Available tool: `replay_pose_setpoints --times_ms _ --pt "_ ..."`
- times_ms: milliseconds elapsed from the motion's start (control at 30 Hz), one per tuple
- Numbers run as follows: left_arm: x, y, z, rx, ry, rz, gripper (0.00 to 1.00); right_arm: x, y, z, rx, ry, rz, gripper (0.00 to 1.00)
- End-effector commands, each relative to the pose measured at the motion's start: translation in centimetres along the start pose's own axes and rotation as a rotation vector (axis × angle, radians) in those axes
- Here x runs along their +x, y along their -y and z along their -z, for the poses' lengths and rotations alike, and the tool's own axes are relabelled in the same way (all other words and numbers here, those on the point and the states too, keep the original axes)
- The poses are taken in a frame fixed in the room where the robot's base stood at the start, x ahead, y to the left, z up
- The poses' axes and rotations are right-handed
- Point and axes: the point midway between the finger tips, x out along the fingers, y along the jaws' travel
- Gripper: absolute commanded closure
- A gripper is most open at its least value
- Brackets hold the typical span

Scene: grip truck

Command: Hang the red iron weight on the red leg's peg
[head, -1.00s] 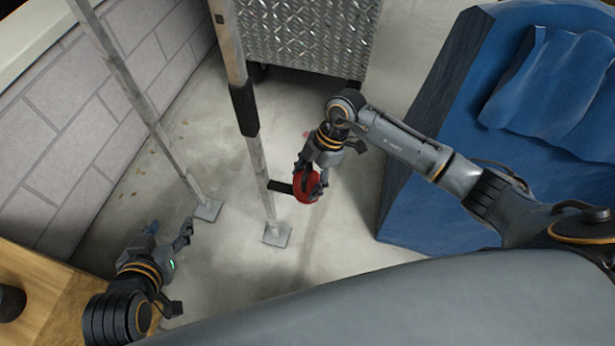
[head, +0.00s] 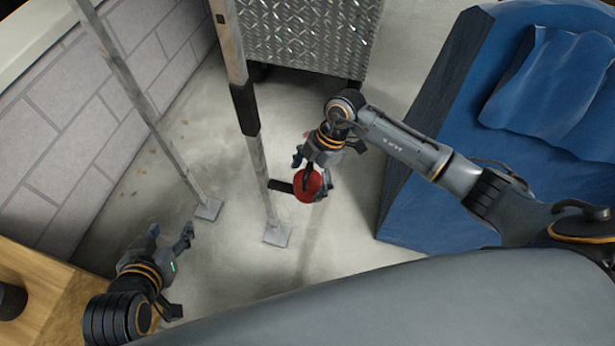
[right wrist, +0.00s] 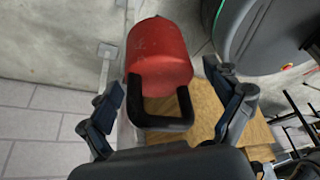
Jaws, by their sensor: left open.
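The red iron weight (head: 308,187) is beside the near upright leg (head: 258,165), at the end of a short dark peg (head: 280,186). In the right wrist view the weight (right wrist: 160,55) has a black U-shaped handle (right wrist: 163,122) facing my gripper. I cannot tell whether it rests on the peg, as the contact is hidden. My right gripper (head: 312,177) is at the weight with its fingers spread apart. In the right wrist view the gripper (right wrist: 165,85) has one finger on each side of the handle, with gaps. My left gripper (head: 170,234) is open and empty at lower left.
A second leg (head: 160,135) stands left, near the block wall (head: 60,140). A metal tread-plate box (head: 305,35) is behind. A blue padded piece (head: 460,140) is right, and a wooden surface (head: 40,285) lower left. The floor around the leg bases is clear.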

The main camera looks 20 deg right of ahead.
Motion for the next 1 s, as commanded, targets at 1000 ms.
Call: replay_pose_setpoints --times_ms 1000 --pt "0.1 0.0 0.1 0.001 -0.003 0.000 0.45 -11.9 0.0 0.0 0.000 0.001 0.000 0.10"
